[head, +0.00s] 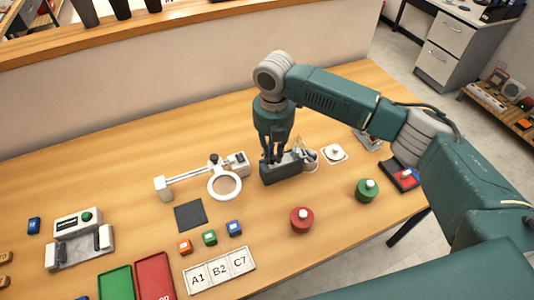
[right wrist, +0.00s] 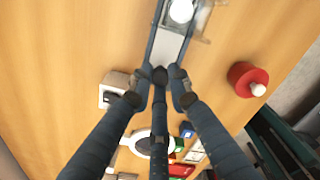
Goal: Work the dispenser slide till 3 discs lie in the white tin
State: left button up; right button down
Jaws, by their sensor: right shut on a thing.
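The dispenser (head: 284,170) is a long dark box on the wooden table, right of the magnifier. My right gripper (head: 274,158) points down at its left end. In the right wrist view the dispenser's pale slide (right wrist: 168,47) lies between two dark rails, and my right gripper's fingertips (right wrist: 160,76) are closed together at its near end, on the slide's end. A round white piece (right wrist: 181,10) shows at the far end; I cannot tell what it is. A small whitish tin (head: 310,161) stands at the dispenser's right end; its inside is not readable. My left gripper is not in view.
A ring magnifier (head: 224,186) stands left of the dispenser. A red knobbed piece (head: 302,220) and a green one (head: 367,190) stand in front and to the right. A white square plate (head: 334,153) lies beyond the tin. Small coloured blocks lie near a labelled tray (head: 219,270).

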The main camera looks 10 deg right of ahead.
jog(key=d, duration=0.3)
jog(key=shift+w, duration=0.35)
jog(key=shift+r, duration=0.1)
jog(key=c, duration=1.6)
grip_release()
jog(key=shift+s, duration=0.1)
